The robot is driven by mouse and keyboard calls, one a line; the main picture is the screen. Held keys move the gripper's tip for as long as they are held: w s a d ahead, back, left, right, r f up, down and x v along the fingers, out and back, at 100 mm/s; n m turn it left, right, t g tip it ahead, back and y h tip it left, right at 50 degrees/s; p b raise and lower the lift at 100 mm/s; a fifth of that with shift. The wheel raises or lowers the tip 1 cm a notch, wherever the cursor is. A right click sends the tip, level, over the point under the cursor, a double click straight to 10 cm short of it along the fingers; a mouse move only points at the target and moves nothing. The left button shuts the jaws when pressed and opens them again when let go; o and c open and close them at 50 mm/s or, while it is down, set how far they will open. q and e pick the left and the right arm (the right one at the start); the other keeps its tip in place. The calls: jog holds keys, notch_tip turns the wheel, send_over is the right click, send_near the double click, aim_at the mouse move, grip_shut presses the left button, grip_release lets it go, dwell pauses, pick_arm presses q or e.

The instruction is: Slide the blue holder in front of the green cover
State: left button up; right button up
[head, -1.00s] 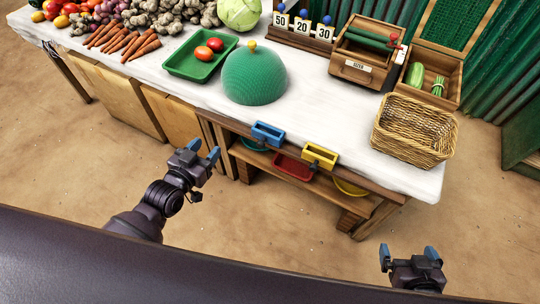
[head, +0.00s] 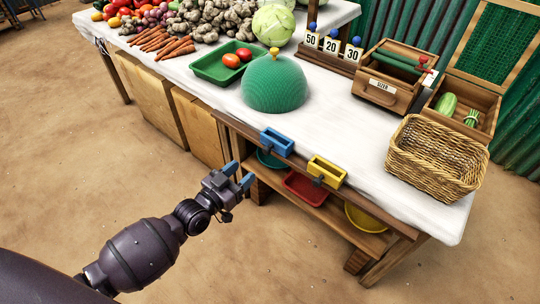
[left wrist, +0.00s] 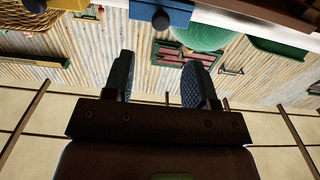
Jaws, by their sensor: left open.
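The blue holder (head: 276,142) hangs on the table's front rail, a little right of the green cover's middle. The green cover (head: 274,84) is a ribbed dome with a yellow knob, standing on the white cloth. My left gripper (head: 238,174) is open and empty, in front of the table, below and left of the blue holder and apart from it. In the left wrist view, the two fingers (left wrist: 160,82) stand apart. The blue holder (left wrist: 162,12) shows beyond them at the top, with the green cover (left wrist: 203,37) behind it. My right gripper is out of view.
A yellow holder (head: 327,172) hangs on the same rail, right of the blue one. Teal, red (head: 305,188) and yellow bowls sit on the shelf below. A green tray (head: 212,68) with tomatoes and a wicker basket (head: 436,158) stand on the table. The rail left of the blue holder looks clear.

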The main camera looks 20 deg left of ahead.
aim_at(265, 152)
pick_arm(q)
jog(key=b+x, duration=0.1)
jog(key=x, duration=0.8)
jog(key=shift+w+f+b, duration=0.15)
jog(key=shift+b, duration=0.15)
jog(key=shift+w+d, duration=0.15)
jog(key=shift+w, duration=0.2)
jog(key=shift+w+d, duration=0.1)
jog(key=shift+w, duration=0.25)
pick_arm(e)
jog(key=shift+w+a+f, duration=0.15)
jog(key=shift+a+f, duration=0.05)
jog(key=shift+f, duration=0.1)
pick_arm(q)
grip_shut()
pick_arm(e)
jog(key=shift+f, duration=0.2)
